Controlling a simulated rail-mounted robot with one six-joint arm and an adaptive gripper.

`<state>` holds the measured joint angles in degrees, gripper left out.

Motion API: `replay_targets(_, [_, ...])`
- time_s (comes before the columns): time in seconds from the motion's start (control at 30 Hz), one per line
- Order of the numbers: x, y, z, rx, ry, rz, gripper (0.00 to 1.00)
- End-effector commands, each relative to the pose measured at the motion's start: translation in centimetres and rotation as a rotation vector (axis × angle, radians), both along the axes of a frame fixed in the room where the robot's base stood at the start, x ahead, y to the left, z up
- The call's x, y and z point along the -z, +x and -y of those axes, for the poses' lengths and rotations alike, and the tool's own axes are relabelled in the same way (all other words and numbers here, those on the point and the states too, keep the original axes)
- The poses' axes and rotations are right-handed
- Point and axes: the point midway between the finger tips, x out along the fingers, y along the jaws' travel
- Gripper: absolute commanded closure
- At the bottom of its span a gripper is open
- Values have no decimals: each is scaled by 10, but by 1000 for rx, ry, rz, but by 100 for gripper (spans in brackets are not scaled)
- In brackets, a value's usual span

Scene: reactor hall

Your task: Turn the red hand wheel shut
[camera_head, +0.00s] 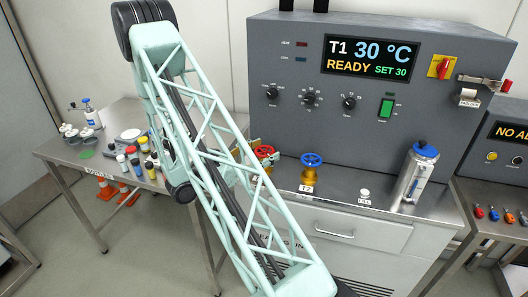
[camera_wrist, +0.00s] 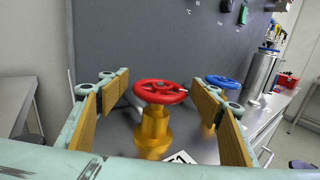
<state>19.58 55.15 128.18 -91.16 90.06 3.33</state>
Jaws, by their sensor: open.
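The red hand wheel (camera_wrist: 160,92) sits on a brass valve body (camera_wrist: 153,132) on the steel bench top. In the wrist view it lies between the two fingers of my gripper (camera_wrist: 162,100), which is open. The fingers stand apart on either side of the wheel, with gaps visible to both. In the head view the red wheel (camera_head: 264,152) shows behind my arm, and my gripper (camera_head: 250,165) is partly hidden by the arm's lattice link. A label lies at the valve's foot, mostly cut off in the wrist view.
A blue hand wheel (camera_head: 311,160) on a second valve, labelled T2, stands close to the right. A steel canister (camera_head: 416,175) stands farther right. The grey control panel (camera_head: 290,60) rises behind, its display reading T1 30 °C READY. A side table (camera_head: 75,155) with bottles stands left.

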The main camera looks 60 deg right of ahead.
Motion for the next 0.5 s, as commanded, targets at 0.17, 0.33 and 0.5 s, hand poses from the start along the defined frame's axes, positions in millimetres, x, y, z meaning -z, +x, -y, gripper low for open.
replay_targets(0.17, [0, 0, 0, 0, 0, 0, 47])
replay_targets(0.33, [0, 0, 0, 0, 0, 0, 62])
replay_targets(0.5, [0, 0, 0, 1, 0, 0, 66])
